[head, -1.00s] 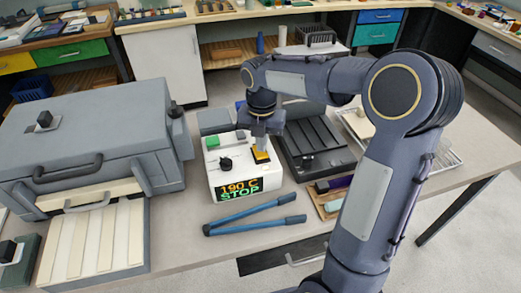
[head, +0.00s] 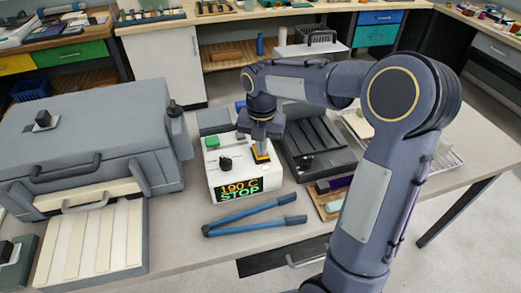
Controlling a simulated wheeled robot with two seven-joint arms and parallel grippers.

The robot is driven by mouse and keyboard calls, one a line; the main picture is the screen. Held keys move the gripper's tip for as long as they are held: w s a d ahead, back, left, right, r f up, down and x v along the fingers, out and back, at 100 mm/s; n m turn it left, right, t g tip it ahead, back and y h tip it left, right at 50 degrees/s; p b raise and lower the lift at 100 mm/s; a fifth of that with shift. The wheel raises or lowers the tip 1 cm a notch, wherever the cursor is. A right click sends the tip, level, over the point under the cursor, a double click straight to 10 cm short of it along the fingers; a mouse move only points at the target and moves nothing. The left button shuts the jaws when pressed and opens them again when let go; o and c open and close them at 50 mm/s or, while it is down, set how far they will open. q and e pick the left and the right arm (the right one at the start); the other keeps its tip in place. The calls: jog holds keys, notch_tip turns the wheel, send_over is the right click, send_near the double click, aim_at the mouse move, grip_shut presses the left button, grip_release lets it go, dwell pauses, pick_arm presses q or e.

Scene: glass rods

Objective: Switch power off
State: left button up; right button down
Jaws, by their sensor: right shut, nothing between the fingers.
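A white control box (head: 213,168) stands on the grey table, with a lit display (head: 239,190) that reads "190 C STOP". On its top are a green button (head: 212,142), a black knob (head: 225,163) and, at the right, a yellow part (head: 261,156). My right gripper (head: 261,150) points down at the yellow part, its fingers closed with nothing between them. The fingertips are at or just above the yellow part; I cannot tell whether they touch it. My left gripper is not in view.
A large grey kiln-like box (head: 85,150) stands at the left, with a slatted tray (head: 95,240) in front. Blue-handled tongs (head: 255,217) lie before the control box. A dark ribbed unit (head: 320,140) stands close on the right.

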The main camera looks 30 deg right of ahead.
jog(key=shift+f, duration=0.25)
jog(key=shift+r, duration=0.15)
notch_tip(320, 180, up, 7)
jog(key=p, duration=0.6)
dwell(0.5)
jog(key=s+a+r+m+t+y, duration=0.1)
jog(key=s+a+m+t+y, duration=0.1)
jog(key=s+m, duration=0.9)
jog(key=s+a+r+m+t+y, duration=0.1)
jog(key=s+a+m+t, duration=0.2)
jog(key=s+m, duration=0.8)
jog(key=a+m, duration=0.2)
jog(key=m, duration=0.5)
jog(key=shift+a+r+t+y, duration=0.2)
jog(key=shift+t+y, duration=0.1)
jog(key=shift+y, duration=0.1)
